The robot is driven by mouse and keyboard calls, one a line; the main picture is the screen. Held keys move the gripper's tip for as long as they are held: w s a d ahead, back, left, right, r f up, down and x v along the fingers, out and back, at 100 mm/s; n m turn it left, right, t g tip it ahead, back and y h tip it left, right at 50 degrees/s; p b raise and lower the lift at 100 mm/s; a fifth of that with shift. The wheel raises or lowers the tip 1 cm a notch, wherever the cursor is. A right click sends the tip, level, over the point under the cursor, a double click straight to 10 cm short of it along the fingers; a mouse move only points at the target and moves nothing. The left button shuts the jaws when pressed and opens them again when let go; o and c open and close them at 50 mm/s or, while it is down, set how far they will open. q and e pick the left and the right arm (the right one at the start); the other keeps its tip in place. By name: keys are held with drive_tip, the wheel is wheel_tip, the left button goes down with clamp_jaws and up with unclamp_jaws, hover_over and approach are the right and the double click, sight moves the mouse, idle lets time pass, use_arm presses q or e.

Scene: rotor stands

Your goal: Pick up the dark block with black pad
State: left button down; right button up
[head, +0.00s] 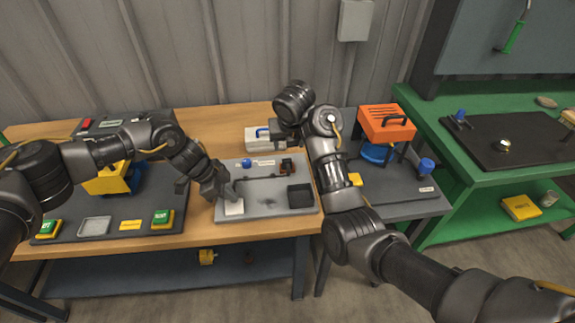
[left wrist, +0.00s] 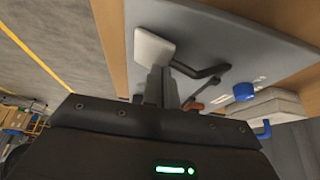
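A dark square block or pad (head: 300,195) lies at the right front of the grey board (head: 262,212) on the wooden table. I cannot tell whether it is one piece or a block with a pad on it. My left gripper (head: 225,190) is low over the left part of this board, close to a white square pad (head: 234,208) and well left of the dark square. In the left wrist view the fingers (left wrist: 162,88) look close together, beside the white pad (left wrist: 153,47) and a black bent handle (left wrist: 205,72). My right gripper (head: 258,139) is partly hidden at the table's back.
A small brown and black device (head: 287,166) and a blue knob (head: 246,162) stand on the board. A white box (head: 259,132) is behind it. My right arm crosses just right of the board. An orange housing (head: 386,124) stands farther right.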

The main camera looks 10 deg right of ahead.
sight(287, 162)
drive_tip(key=x, duration=0.6)
drive_tip(key=shift+w+f, duration=0.2)
drive_tip(key=shift+f, duration=0.05)
drive_tip(key=shift+s+x, duration=0.1)
drive_tip(key=shift+x, duration=1.25)
drive_tip(key=shift+s+x, duration=0.15)
drive_tip(key=shift+x, duration=1.2)
drive_tip(key=c, duration=1.1)
drive_tip(key=shift+o, duration=0.2)
wheel_tip(287, 162, up, 10)
